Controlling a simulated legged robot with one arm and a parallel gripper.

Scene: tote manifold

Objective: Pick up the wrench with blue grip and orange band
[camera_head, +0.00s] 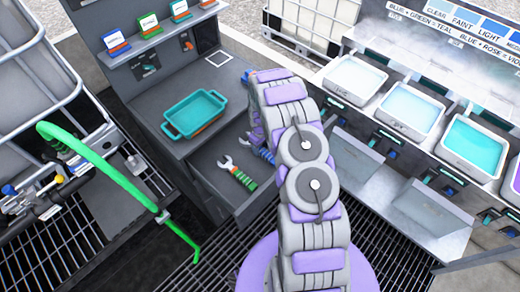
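In the head view, a wrench with a silver open head and a green grip with a reddish band (240,175) lies in the open grey drawer (212,180) below the bench. Beside it on the right, a blue tool grip (264,155) shows partly from behind my arm. My grey and purple arm bends over the bench and down toward the drawer. The gripper's fingers are hidden by the arm or too small to make out.
A teal tray (194,114) sits on the bench. Labelled coloured blocks (149,25) stand on the shelf above. A green hose (105,170) crosses at left. Tubs of white to teal liquid (412,110) line the right. The drawer's left part looks clear.

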